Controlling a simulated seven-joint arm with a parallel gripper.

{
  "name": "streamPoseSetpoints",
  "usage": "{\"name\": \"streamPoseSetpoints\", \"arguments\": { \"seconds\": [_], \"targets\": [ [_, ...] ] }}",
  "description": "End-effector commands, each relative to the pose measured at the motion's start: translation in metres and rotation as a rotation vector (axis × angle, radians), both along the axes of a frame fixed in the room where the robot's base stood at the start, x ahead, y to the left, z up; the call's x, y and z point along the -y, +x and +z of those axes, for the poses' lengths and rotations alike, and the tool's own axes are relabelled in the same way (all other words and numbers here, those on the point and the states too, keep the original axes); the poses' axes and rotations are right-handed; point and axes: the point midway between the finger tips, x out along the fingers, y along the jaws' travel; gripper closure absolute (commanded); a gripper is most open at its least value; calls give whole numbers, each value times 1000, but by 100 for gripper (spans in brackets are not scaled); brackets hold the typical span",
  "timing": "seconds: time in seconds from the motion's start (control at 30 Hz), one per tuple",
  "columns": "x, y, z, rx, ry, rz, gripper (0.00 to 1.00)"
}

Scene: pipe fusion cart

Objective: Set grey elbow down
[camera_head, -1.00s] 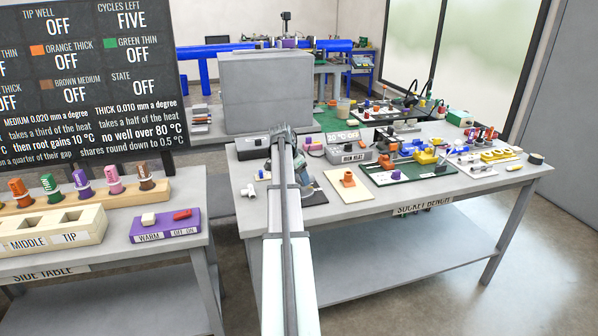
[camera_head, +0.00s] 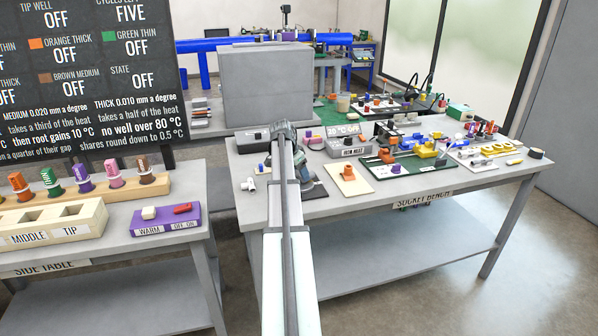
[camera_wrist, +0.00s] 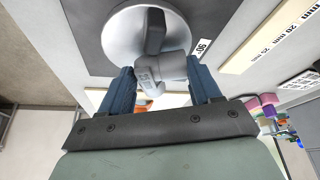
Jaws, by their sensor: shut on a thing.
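The grey elbow (camera_wrist: 153,72), with small lettering on its side, sits between the two blue fingers of my gripper (camera_wrist: 161,80) in the wrist view. My gripper is shut on it. Just beyond the elbow is a light grey round disc (camera_wrist: 118,38) with a dark upright piece, on a dark mat (camera_wrist: 88,40). I cannot tell whether the elbow touches the disc. In the head view my arm covers the gripper and the elbow; the dark mat (camera_head: 315,191) shows to the right of the arm.
A "90°" label (camera_wrist: 203,47) lies beside the mat. On the bench (camera_head: 390,188), an orange fitting (camera_head: 348,173) stands on a beige pad right of my arm. A grey box with a "20 °C" display (camera_head: 347,146) stands behind. A white fitting (camera_head: 248,184) lies to the left.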

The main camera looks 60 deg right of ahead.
Motion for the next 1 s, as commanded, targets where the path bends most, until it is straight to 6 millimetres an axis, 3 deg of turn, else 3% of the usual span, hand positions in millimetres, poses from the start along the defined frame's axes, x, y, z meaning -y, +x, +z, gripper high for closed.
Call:
{"name": "streamPoseSetpoints", "arguments": {
  "seconds": [0.27,0.3,0.6,1.0],
  "targets": [
    [0,0,-4,0,0,0,71],
    [0,0,-5,0,0,0,35],
    [0,0,-4,0,0,0,7],
    [-3,2,5,1,-2,1,7]
  ]
}}
